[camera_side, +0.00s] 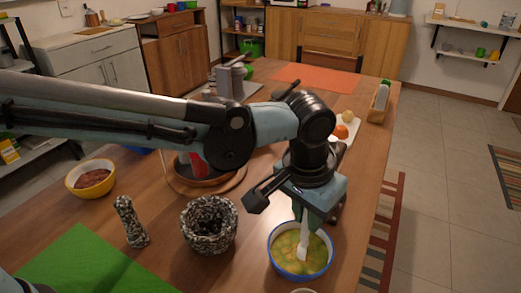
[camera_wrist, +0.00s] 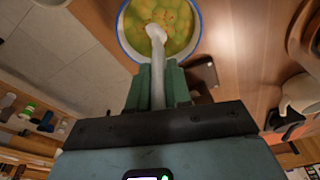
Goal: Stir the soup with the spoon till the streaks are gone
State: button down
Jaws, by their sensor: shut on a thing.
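The soup bowl (camera_side: 271,259) is blue-rimmed and stands near the table's right front edge in the side view. It holds yellow-green soup (camera_side: 313,262) with lighter, uneven patches. My gripper (camera_side: 303,212) is above the bowl and shut on a white spoon (camera_side: 303,240), which points down into the soup. In the wrist view, the spoon (camera_wrist: 157,65) runs out between the green fingers of my gripper (camera_wrist: 157,85). Its tip overlaps the soup (camera_wrist: 175,17) in the bowl (camera_wrist: 125,42). How deep the tip sits is hard to tell.
A speckled mortar (camera_side: 208,226) stands left of the bowl, with a speckled grinder (camera_side: 131,222) beyond it. A yellow bowl (camera_side: 90,179) with brown contents is farther left. A green mat (camera_side: 85,265) lies front left. The table edge is close right of the soup bowl.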

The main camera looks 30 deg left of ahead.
jog(key=shift+r, duration=2.3)
jog(key=shift+r, duration=2.5)
jog(key=s+d+f+m+h, duration=0.1)
jog(key=d+f+m+h, duration=0.25)
jog(key=f+h, duration=0.2)
jog(key=a+r+h, duration=0.1)
jog(key=h, duration=0.3)
jog(key=a+r+n+h, duration=0.1)
jog(key=r+h, duration=0.1)
jog(key=h, duration=0.2)
jog(key=w+a+r+n+h, duration=0.1)
jog(key=r+h, duration=0.1)
jog(key=h, duration=0.3)
jog(key=shift+a+r+t, duration=0.25)
jog(key=shift+a+t, duration=0.05)
